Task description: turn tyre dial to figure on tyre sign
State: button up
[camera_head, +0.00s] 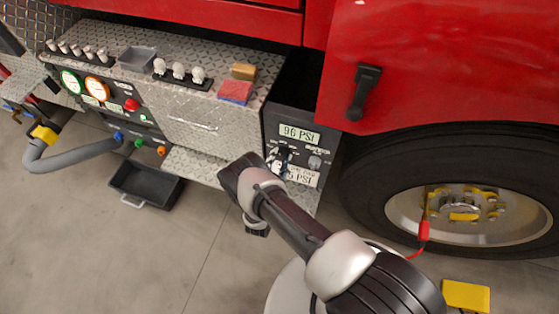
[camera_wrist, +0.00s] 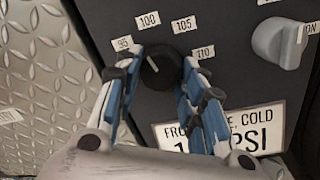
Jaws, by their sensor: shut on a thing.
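The black tyre dial (camera_wrist: 160,72) is on the dark panel, with figures 95, 100, 105 and 110 around it. Its white mark points up and left, on the 95–100 side. My gripper (camera_wrist: 161,68) is shut on the dial, one blue-lined finger on each side; in the head view my gripper (camera_head: 279,160) reaches the panel. The tyre sign (camera_wrist: 262,122) is below the dial. A first digit 1 shows in the wrist view; in the head view the sign (camera_head: 303,177) shows a last digit 5. My finger hides the middle. The display (camera_head: 299,134) reads 96 PSI.
A grey knob (camera_wrist: 280,42) is right of the dial. The truck wheel (camera_head: 460,215) stands to the right, with a red hose fitting (camera_head: 424,231) on it. A black tray (camera_head: 146,184) lies on the floor at left. Diamond-plate metal (camera_wrist: 45,80) borders the panel.

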jog(key=m+b, duration=0.1)
jog(key=m, duration=0.5)
jog(key=shift+a+m+h, duration=0.1)
jog(key=shift+m+h, duration=0.2)
jog(key=shift+m, duration=0.1)
jog(key=m, duration=0.5)
jog(key=shift+b, duration=0.35)
jog(key=shift+r+m, duration=0.1)
jog(key=shift+m, duration=0.3)
jog(key=o, duration=1)
jog(key=shift+o, duration=0.2)
jog(key=v, duration=1.2)
jog(key=shift+a, duration=0.2)
